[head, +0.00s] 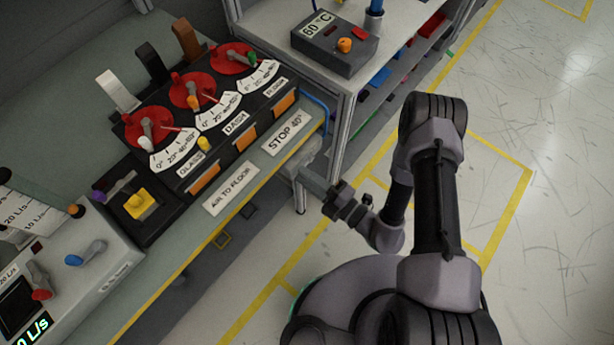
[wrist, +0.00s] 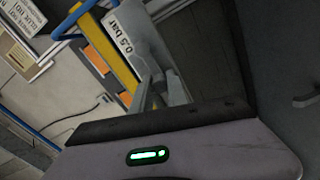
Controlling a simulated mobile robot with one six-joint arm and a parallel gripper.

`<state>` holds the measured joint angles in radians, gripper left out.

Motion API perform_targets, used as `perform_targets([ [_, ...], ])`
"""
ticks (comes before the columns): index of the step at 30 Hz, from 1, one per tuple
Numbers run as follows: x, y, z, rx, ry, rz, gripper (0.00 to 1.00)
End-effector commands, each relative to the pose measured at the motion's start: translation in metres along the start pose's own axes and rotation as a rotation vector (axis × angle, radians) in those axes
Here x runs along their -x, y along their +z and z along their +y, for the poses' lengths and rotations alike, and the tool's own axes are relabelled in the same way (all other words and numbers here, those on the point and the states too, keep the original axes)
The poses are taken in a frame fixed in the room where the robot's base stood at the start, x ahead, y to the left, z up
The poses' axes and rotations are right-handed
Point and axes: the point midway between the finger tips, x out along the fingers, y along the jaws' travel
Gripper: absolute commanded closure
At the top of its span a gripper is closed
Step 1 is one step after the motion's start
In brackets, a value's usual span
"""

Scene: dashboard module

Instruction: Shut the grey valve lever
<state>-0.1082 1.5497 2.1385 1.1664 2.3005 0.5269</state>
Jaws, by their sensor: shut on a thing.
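The grey valve lever (head: 312,181) sticks out at the right end of the bench, below its front edge. My gripper (head: 329,196) is shut on the lever's outer end. In the wrist view the grey lever (wrist: 148,42) runs up and left from between my fingers (wrist: 157,90), beside a white "0.5 bar" label (wrist: 122,42). My fingers and hand hide part of the lever's end, and the valve body is hard to make out.
The bench's yellow front edge (head: 180,272) and a metal frame post (head: 342,125) stand close to my gripper. A blue hose (head: 316,108) curves just above. A dashboard with red dials (head: 190,88) and a "60 °C" box (head: 335,48) lie behind. The floor at right is clear.

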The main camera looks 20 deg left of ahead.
Motion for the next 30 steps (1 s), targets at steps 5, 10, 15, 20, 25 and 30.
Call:
perform_targets([
  [5,0.0002,0.0004,0.0014,-0.033,0.0,-0.004,1.0],
  [10,0.0002,0.0003,0.0018,-0.043,0.0,-0.004,1.0],
  [15,0.0002,0.0004,0.0019,-0.043,0.0,-0.004,1.0],
  [20,0.0002,0.0005,0.002,-0.043,0.0,-0.004,0.75],
  [25,0.0001,0.0,0.0019,-0.042,0.0,-0.002,0.59],
  [30,0.0001,-0.0002,0.0019,-0.042,0.0,-0.001,0.59],
])
